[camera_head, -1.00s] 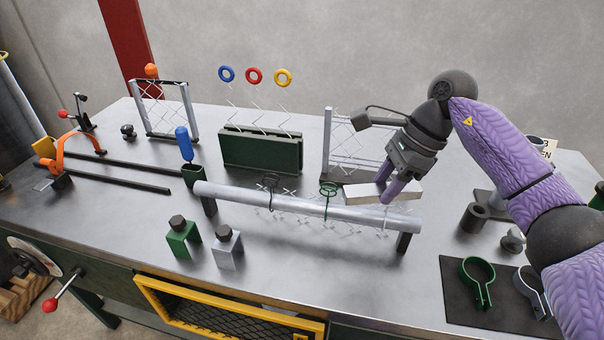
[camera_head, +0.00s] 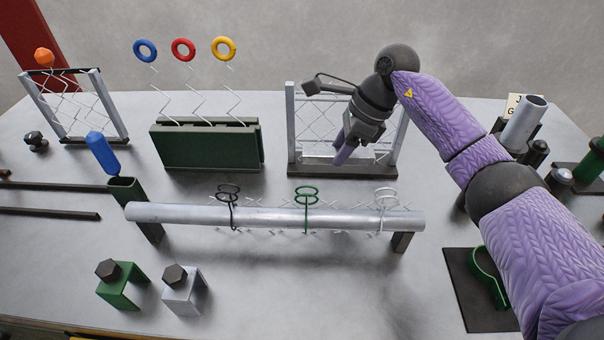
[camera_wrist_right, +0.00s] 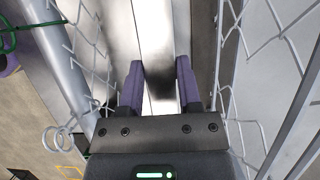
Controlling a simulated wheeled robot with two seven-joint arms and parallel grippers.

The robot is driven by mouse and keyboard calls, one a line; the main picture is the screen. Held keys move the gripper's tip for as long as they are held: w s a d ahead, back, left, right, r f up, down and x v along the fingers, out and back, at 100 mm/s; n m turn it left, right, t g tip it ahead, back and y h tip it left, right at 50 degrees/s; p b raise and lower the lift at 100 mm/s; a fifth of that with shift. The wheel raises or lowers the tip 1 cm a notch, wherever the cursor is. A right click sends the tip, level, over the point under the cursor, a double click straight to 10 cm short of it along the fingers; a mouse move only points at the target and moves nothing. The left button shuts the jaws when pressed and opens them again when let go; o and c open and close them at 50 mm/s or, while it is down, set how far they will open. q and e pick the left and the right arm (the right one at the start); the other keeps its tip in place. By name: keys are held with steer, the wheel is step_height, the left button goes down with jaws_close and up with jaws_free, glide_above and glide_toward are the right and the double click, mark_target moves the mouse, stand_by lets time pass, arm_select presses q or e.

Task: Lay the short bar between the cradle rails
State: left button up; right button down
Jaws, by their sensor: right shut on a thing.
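My right gripper (camera_head: 343,157) points down in front of the right-hand mesh frame (camera_head: 292,125), behind the long pipe. In the right wrist view its purple fingers (camera_wrist_right: 159,85) are closed on the sides of a pale metal bar, the short bar (camera_wrist_right: 155,30), which runs away from the palm. The frame has two silver posts on a dark base (camera_head: 315,170). I cannot tell for certain which parts are the cradle rails. My left gripper is not in view.
The long silver pipe (camera_head: 265,216) with several ring clamps lies across the bench. Left stand a dark green slotted block (camera_head: 205,147), a blue-handled tool (camera_head: 102,152) and two small brackets (camera_head: 122,286). A dark mat (camera_head: 465,300) lies at right. Bench centre front is clear.

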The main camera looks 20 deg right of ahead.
mark_target(330, 193)
step_height(330, 193, down, 9)
steer(key=shift+f+b, duration=0.1)
steer(key=shift+b, duration=1)
steer(key=c, duration=0.7)
jaws_free()
steer(key=shift+s, duration=0.1)
steer(key=shift+c, duration=0.2)
steer(key=o, duration=0.5)
steer(key=shift+c, duration=0.2)
